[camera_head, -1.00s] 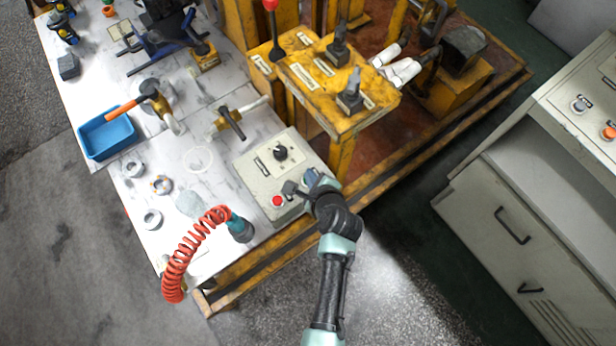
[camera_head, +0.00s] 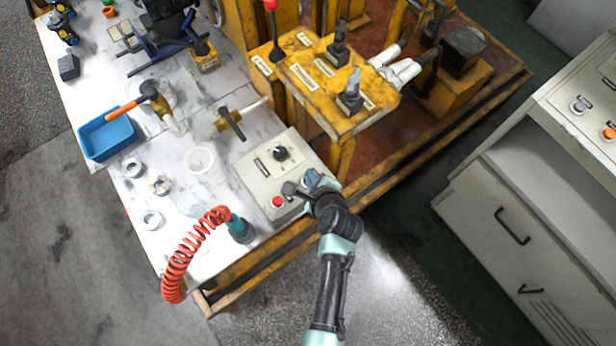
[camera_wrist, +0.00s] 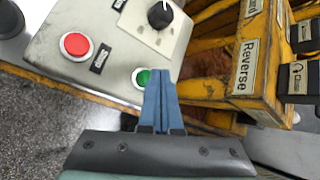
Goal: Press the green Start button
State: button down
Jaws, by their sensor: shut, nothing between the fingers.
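The control box (camera_head: 259,165) is a pale grey panel on the near right part of the white table. In the wrist view, the green Start button (camera_wrist: 142,78) sits in a white ring near the box's edge, partly covered by my fingers. My gripper (camera_wrist: 160,75) is shut and empty, its blue fingertips over or right beside the green button; I cannot tell whether they touch it. In the head view my gripper (camera_head: 290,188) is over the box's near right end and hides the green button. The red button (camera_wrist: 76,46) is to the left of it.
A black knob (camera_wrist: 160,15) stands on the box. The yellow frame with levers (camera_head: 325,85) rises close behind and right of the box. A red coiled hose (camera_head: 190,255) lies to the left. A grey cabinet (camera_head: 520,220) stands farther right.

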dwell(0.7)
jog(key=shift+f, duration=0.45)
jog(key=shift+f+b, duration=0.4)
jog(key=shift+b, duration=0.1)
dwell(0.4)
jog(key=shift+r, duration=0.1)
jog(key=shift+r+p, duration=0.75)
jog(key=shift+p, duration=0.2)
notch_tip(320, 180, up, 5)
jog(key=p, duration=0.5)
